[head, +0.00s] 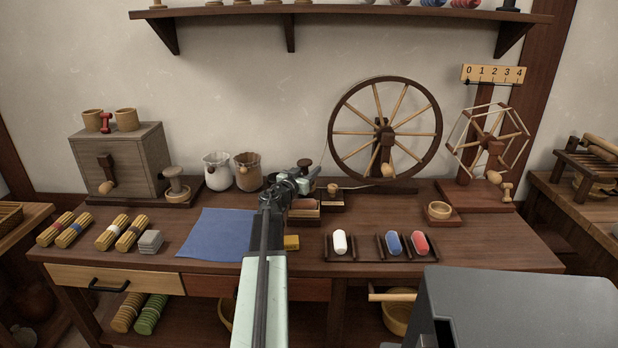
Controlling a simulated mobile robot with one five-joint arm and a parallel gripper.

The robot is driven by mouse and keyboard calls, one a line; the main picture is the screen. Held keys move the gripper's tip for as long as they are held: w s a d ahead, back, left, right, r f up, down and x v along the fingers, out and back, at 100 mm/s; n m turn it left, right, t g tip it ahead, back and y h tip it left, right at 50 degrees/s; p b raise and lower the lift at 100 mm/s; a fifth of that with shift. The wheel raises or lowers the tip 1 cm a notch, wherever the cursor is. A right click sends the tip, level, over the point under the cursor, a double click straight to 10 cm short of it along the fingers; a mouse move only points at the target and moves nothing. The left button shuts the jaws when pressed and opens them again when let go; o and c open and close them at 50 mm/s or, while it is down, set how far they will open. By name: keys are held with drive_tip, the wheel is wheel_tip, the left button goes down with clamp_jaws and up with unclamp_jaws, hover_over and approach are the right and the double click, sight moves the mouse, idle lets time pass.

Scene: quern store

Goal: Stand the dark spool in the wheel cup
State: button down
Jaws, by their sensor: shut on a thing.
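My gripper (303,176) is above the middle of the bench, shut on the dark spool (305,163). The spool's dark round top shows above the jaws; its lower part is hidden by the gripper. The wheel cup (333,188) is a small wooden cup on a dark base in front of the spinning wheel (385,132). It is just right of my gripper in the picture, and the spool appears apart from it.
A brown block or tray (305,206) is partly hidden below my gripper. A blue cloth (217,235) lies left of my arm. Another wooden cup (439,210) stands right, behind racks of white, blue and red rolls (393,243). Two pots (247,172) stand at the back.

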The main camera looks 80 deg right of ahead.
drive_tip(key=c, duration=0.9)
unclamp_jaws()
drive_tip(key=shift+f, duration=0.1)
drive_tip(key=shift+o, duration=0.2)
drive_tip(key=shift+d, duration=0.1)
drive_tip(key=v, duration=1.2)
